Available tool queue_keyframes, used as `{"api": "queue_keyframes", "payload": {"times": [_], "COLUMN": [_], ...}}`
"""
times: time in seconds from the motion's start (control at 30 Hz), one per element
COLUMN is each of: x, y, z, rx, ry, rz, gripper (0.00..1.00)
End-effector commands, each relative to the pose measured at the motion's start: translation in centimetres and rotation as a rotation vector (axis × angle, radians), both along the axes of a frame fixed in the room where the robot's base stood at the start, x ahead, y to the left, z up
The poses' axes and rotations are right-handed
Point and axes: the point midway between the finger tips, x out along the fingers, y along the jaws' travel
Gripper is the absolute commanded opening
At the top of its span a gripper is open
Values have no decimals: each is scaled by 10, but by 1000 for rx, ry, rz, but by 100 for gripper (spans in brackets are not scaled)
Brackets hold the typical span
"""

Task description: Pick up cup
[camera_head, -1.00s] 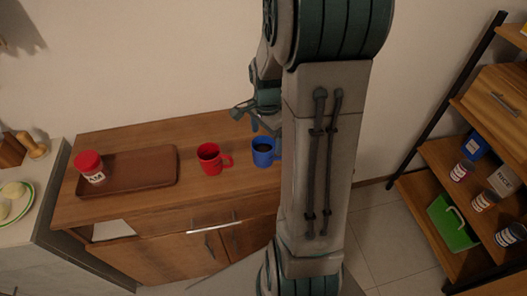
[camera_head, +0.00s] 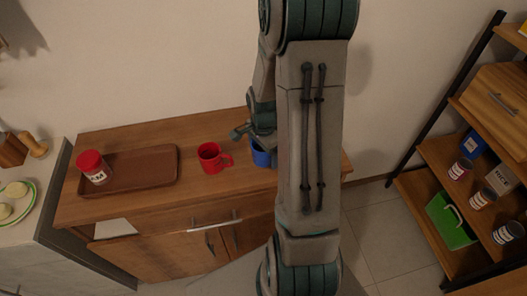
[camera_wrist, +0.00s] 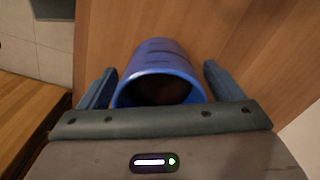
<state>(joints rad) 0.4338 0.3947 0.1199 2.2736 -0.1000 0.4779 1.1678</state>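A blue cup (camera_head: 262,158) stands on the wooden cabinet top, partly hidden by my arm in the head view. In the wrist view the blue cup (camera_wrist: 160,68) lies between the fingers of my gripper (camera_wrist: 159,67), its open dark mouth facing the camera. The fingers are spread on either side of it, with small gaps seeming to show, so it does not look clamped. In the head view my gripper (camera_head: 243,133) is at the cup, mostly hidden behind my arm. A red cup (camera_head: 210,157) stands just left of the blue one, its handle pointing right.
A wall stands behind the cabinet (camera_head: 190,190). A shelf unit (camera_head: 440,165) with jars and a green box (camera_head: 450,222) stands at right.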

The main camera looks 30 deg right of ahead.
Motion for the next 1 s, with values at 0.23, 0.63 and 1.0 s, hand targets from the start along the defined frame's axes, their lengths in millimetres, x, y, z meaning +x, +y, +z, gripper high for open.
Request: {"api": "queue_keyframes", "payload": {"times": [0.23,0.63,1.0], "x": [0,1,1], "y": [0,0,0], "z": [0,4,30], "rx": [0,-1,-2], "ry": [0,-2,-4], "rz": [0,1,0], "gripper": [28,28,28]}}
